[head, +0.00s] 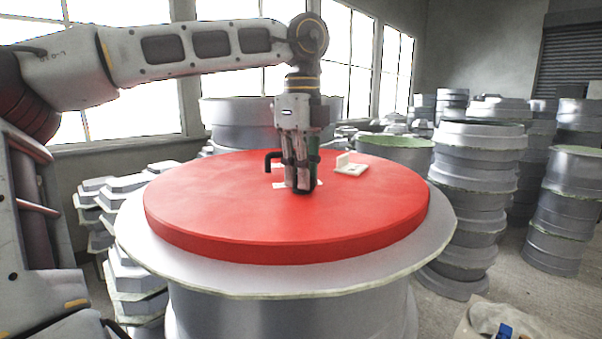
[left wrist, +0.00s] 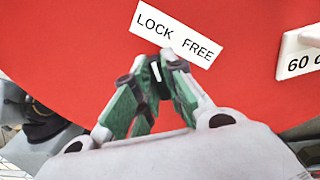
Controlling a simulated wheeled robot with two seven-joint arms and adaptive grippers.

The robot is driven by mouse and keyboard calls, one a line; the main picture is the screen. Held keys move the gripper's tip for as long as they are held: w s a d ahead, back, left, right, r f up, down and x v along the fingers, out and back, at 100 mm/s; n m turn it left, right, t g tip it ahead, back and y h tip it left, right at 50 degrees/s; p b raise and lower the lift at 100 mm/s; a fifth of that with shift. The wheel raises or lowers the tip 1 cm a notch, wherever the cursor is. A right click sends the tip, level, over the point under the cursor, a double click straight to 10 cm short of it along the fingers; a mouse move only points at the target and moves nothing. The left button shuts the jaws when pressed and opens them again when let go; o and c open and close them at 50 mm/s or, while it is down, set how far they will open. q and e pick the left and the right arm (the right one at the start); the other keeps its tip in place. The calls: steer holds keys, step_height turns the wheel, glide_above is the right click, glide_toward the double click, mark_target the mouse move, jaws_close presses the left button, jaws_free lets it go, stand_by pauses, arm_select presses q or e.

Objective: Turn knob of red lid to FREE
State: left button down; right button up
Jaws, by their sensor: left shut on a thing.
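The red lid (head: 220,200) lies flat on a large grey round mould. My left gripper (head: 303,188) points straight down onto the lid's middle. In the left wrist view my gripper (left wrist: 156,78) is shut on a small black knob (left wrist: 154,67) with a white line on it. The line points roughly up toward the LOCK side of the white label (left wrist: 178,34), which reads LOCK on the left and FREE on the right. The fingers hide part of the knob. My right gripper is not in view.
A black bent handle (head: 270,158) stands on the lid left of the gripper. Stacked grey moulds (head: 472,190) stand at the right.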

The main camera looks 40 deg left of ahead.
arm_select(q)
steer(key=shift+m, duration=0.4)
steer(key=m, duration=0.7)
steer(key=shift+w+m, duration=0.15)
steer(key=shift+m, duration=0.25)
steer(key=m, duration=0.4)
steer(key=shift+m, duration=0.4)
steer(key=shift+d+m, duration=0.1)
steer(key=shift+m, duration=1.8)
steer(key=c, duration=1.5)
jaws_free()
